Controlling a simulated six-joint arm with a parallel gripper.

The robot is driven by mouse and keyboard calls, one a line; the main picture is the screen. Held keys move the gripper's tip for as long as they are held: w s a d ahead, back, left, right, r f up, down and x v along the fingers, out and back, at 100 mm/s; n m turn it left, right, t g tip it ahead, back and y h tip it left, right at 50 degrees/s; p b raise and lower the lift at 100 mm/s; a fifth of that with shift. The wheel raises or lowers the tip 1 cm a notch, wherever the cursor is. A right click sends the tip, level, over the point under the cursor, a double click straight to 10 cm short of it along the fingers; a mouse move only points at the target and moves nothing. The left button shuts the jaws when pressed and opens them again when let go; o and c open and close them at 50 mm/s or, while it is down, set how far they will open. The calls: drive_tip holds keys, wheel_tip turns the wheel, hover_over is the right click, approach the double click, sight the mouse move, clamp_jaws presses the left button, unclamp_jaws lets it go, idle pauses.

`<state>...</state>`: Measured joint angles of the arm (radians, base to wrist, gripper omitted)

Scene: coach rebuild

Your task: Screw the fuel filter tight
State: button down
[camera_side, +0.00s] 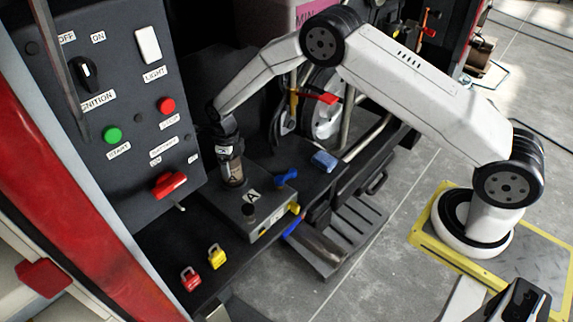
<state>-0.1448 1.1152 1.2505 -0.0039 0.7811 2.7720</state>
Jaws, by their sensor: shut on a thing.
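The fuel filter (234,174) is a small dark cylinder with a brownish band and a letter A. It stands about upright over the rear part of a grey block (231,209) that is also marked A. My gripper (227,148) comes down from above and is shut on the top of the filter. The fingers are small and dark here, and the filter's lower end meets the block. I cannot tell how far its thread is seated. A dark round port or knob (249,210) shows on the block's top, in front of the filter.
A control panel (110,110) with switches and buttons stands close on the left. Red (190,279) and yellow (216,256) padlocks lie at the front of the dark shelf. A blue valve handle (286,177) and a blue block (324,161) are right of the filter. Steps (345,232) lie below.

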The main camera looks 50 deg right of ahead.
drive_tip(key=shift+w+a+r, duration=0.25)
drive_tip(key=shift+a+r, duration=0.05)
drive_tip(key=shift+r, duration=0.2)
drive_tip(key=shift+m, duration=1.4)
unclamp_jaws()
drive_tip(key=shift+s+d+f, duration=0.1)
drive_tip(key=shift+s+f, duration=0.05)
drive_tip(key=shift+s, duration=0.05)
drive_tip(key=shift+d+r, duration=0.1)
drive_tip(key=shift+r, duration=2.85)
drive_tip(key=shift+r+n, duration=0.1)
drive_tip(key=shift+n, duration=0.2)
